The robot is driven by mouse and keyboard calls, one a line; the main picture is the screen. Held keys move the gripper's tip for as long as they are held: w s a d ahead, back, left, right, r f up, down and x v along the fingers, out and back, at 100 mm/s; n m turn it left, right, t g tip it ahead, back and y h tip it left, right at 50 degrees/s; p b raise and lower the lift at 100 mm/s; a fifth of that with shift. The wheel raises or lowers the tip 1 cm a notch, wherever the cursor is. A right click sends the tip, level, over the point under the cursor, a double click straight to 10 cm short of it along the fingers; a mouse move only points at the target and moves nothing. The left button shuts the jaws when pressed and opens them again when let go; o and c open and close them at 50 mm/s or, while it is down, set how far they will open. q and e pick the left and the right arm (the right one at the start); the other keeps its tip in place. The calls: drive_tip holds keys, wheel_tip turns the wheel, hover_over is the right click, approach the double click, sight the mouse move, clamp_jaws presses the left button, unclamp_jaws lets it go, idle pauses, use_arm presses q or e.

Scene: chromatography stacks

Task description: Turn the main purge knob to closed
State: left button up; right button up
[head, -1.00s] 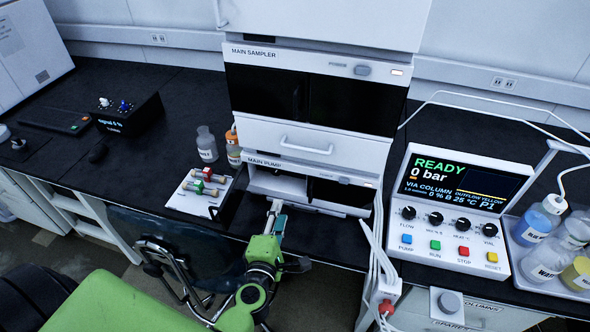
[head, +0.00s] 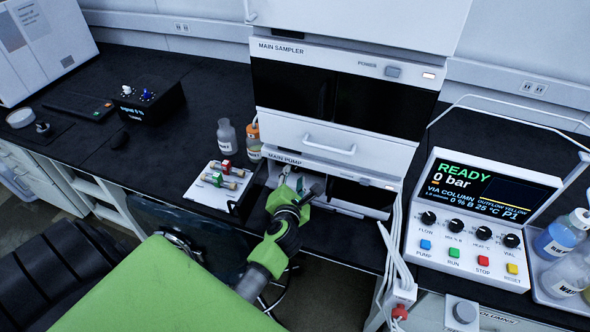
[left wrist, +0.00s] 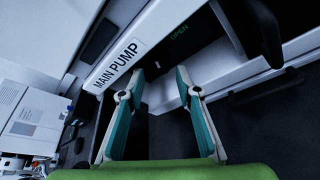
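The main pump is the white unit (head: 385,160) under the main sampler; its label also shows in the left wrist view (left wrist: 118,64). My left gripper (head: 292,178) is at the left part of the pump's open front, below the label. In the left wrist view my left gripper (left wrist: 160,82) has its two teal fingers apart, with nothing seen held between them. A green OPEN sign (left wrist: 179,33) shows in the dark recess beyond the fingers. I cannot make out the purge knob; my gripper covers part of the pump front. My right gripper is not in view.
A rack with red and green valves (head: 222,178) and a bottle (head: 227,137) stand left of the pump. The control panel (head: 470,220) reads READY, 0 bar, at right. White tubes (head: 398,245) hang at the pump's right. A dark curved part (left wrist: 262,32) is near the right finger.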

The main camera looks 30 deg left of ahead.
sight(295, 169)
use_arm(q)
drive_tip(key=shift+x, duration=2.2)
drive_tip(key=shift+c, duration=0.3)
drive_tip(key=c, duration=0.8)
drive_tip(key=shift+o, duration=0.2)
drive_tip(key=shift+r, duration=0.2)
drive_tip(key=n+h+p, duration=0.2)
drive_tip(key=n+p, duration=0.1)
drive_tip(key=p, duration=0.5)
drive_tip(key=shift+a+r, duration=0.1)
drive_tip(key=shift+r, duration=0.05)
drive_tip(key=shift+f+n+h, duration=0.3)
drive_tip(key=o, duration=0.8)
